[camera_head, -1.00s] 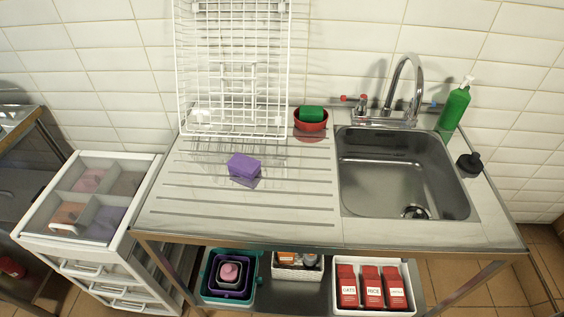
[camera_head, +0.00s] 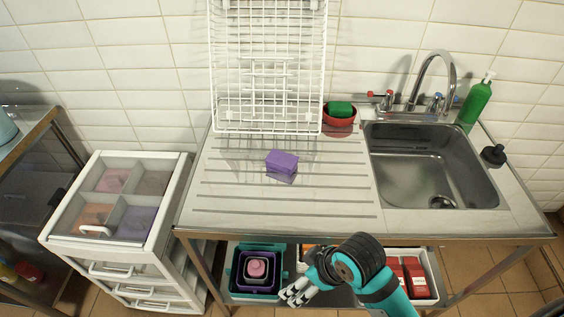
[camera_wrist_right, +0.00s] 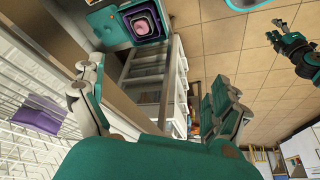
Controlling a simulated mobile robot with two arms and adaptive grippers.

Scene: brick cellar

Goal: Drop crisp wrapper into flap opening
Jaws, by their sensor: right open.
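I see no crisp wrapper and no flap opening that I can make out in either view. My right gripper (camera_head: 296,292) is in front of the sink table's lower shelf, just right of the teal tub. In the right wrist view my right gripper (camera_wrist_right: 153,88) has its fingers spread wide, with nothing between them. A teal and dark arm, which looks like my left one, shows at the upper right of that view; its gripper (camera_wrist_right: 282,36) is too small to read.
A purple sponge (camera_head: 282,160) lies on the steel drainboard (camera_head: 230,205) below a white wire rack (camera_head: 268,65). The teal tub (camera_head: 234,284) and red packets (camera_head: 414,275) are on the lower shelf. A white drawer unit (camera_head: 165,210) stands left. Tiled floor is open at right.

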